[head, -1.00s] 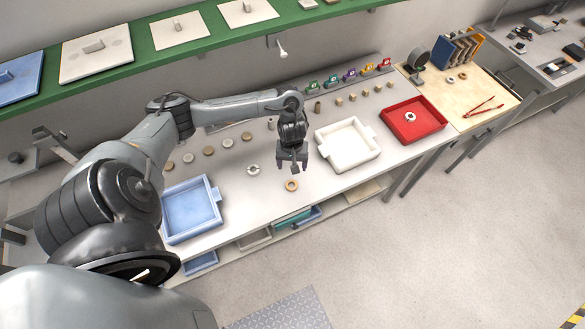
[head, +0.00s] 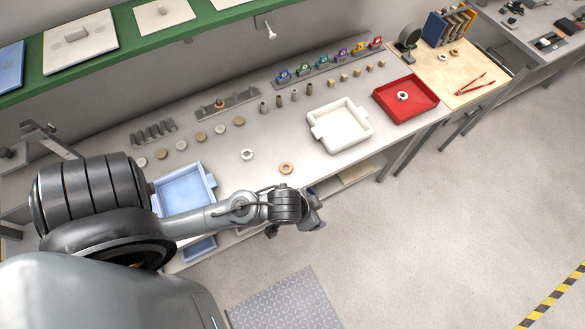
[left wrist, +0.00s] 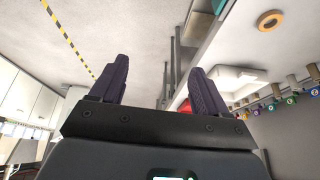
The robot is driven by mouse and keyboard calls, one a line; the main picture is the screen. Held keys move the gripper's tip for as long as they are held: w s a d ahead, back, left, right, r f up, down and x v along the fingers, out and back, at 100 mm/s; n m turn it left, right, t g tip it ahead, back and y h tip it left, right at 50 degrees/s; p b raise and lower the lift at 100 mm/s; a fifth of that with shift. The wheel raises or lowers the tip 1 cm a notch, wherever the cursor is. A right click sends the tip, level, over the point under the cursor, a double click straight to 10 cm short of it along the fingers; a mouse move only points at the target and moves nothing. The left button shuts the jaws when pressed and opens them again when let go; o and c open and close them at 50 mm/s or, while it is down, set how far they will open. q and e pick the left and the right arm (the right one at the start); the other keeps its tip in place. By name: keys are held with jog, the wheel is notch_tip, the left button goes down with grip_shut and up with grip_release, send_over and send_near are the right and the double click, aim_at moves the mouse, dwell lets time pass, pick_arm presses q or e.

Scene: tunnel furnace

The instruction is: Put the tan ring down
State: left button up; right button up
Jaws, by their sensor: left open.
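The tan ring (head: 286,168) lies flat on the grey bench top, near its front edge, between the blue tray and the white tray. It also shows in the left wrist view (left wrist: 270,20) at the upper right. My left gripper (head: 318,218) is in front of the bench edge, below the ring in the head view, and apart from it. In the left wrist view its two dark fingers (left wrist: 155,85) are spread with nothing between them. My right gripper is in neither view.
A blue tray (head: 211,181), a white tray (head: 365,142) and a red tray (head: 433,104) stand on the bench. A white ring (head: 247,155) lies left of the tan ring. Tan discs and small cylinders stand in rows behind. The floor in front is clear.

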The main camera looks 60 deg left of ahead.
pick_arm(q)
jog(key=s+a+r+g, duration=0.1)
jog(key=s+r, duration=0.1)
jog(key=s, duration=0.3)
jog(key=shift+s+a+m+g, duration=0.25)
jog(key=shift+a+m+g, duration=0.05)
jog(key=shift+m, duration=0.1)
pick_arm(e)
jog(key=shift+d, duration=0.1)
